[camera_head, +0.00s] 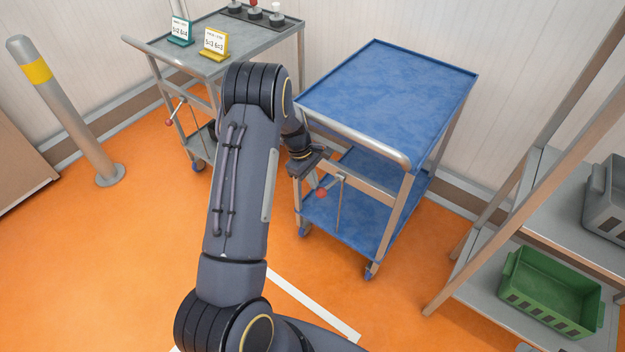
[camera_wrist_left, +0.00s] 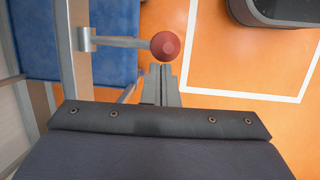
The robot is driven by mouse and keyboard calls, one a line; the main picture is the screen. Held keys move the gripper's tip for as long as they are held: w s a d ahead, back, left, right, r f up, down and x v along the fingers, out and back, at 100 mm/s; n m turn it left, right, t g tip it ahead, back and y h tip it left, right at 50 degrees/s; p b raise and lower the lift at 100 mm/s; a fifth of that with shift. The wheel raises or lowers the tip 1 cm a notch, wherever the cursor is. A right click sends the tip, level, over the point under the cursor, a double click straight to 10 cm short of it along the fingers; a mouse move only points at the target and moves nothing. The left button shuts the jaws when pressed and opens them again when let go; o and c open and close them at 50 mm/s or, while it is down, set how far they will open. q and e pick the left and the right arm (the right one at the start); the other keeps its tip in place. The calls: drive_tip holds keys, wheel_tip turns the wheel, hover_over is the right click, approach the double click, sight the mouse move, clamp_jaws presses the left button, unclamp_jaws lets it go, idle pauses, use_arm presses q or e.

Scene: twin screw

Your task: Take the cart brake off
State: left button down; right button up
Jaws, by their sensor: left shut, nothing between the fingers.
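The blue cart (camera_head: 385,95) stands in the middle of the head view. A brake lever with a red knob (camera_head: 322,193) sticks out from its near side, below the top shelf. In the left wrist view the lever (camera_wrist_left: 118,42) runs from a bracket on the cart's frame to the red knob (camera_wrist_left: 165,45). My left gripper (camera_head: 314,181) is at the lever, close to the knob. In the left wrist view its closed fingers (camera_wrist_left: 161,72) point at the knob, tips right by it; I cannot tell whether they touch. My right gripper is not in view.
A grey cart (camera_head: 235,35) with its own red-knobbed lever (camera_head: 170,122) stands behind to the left, bearing two signs. A yellow-banded post (camera_head: 65,110) is at far left. A shelf with a green crate (camera_head: 550,290) stands at right. Orange floor in front is clear.

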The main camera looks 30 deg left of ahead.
use_arm(q)
drive_tip(key=v, duration=0.7)
drive_tip(key=shift+r, duration=0.25)
drive_tip(key=shift+a, duration=0.1)
idle(0.4)
